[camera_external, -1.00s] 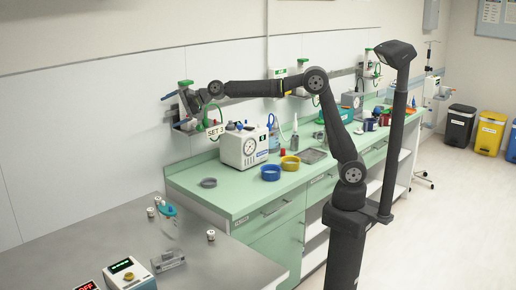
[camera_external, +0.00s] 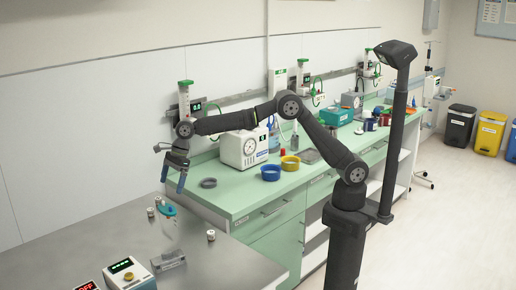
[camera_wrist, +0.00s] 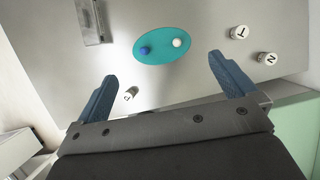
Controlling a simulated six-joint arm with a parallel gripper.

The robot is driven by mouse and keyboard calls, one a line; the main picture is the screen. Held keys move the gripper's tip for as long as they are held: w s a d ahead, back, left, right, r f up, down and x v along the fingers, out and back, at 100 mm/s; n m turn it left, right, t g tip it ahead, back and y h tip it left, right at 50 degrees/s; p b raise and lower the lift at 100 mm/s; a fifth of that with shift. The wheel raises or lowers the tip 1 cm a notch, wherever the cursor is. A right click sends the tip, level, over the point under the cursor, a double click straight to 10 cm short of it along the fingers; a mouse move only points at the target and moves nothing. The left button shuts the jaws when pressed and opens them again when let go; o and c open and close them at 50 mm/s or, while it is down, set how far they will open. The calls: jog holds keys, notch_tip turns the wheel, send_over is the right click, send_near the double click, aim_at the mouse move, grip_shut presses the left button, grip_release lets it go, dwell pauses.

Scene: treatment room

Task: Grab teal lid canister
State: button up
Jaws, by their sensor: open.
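The canister (camera_external: 169,228) stands upright on the grey metal table, with a clear body and a teal lid (camera_external: 167,209). In the wrist view the teal lid (camera_wrist: 150,58) is seen from above as an oval with one blue and one white fitting on it. My gripper (camera_external: 173,184) points down, above the canister and apart from it. In the wrist view my gripper (camera_wrist: 162,68) has its two blue fingers spread wide, with nothing between them. The lid lies just ahead of the gap between the fingertips. The canister's body is hidden under the lid there.
Small white labelled cylinders stand near the canister: one (camera_external: 211,236) to its right, two (camera_wrist: 238,32) (camera_wrist: 267,59) together. A clear box (camera_external: 168,260) and a device with a green display (camera_external: 128,272) are in front. A green counter (camera_external: 235,197) lies behind.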

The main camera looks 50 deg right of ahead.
aim_at(167, 209)
jog(key=x, duration=0.7)
jog(key=shift+a+f, duration=0.15)
jog(key=shift+f, duration=0.15)
jog(key=x, duration=0.5)
jog(key=shift+d+f, duration=0.25)
jog(key=shift+d, duration=0.05)
jog(key=c, duration=0.7)
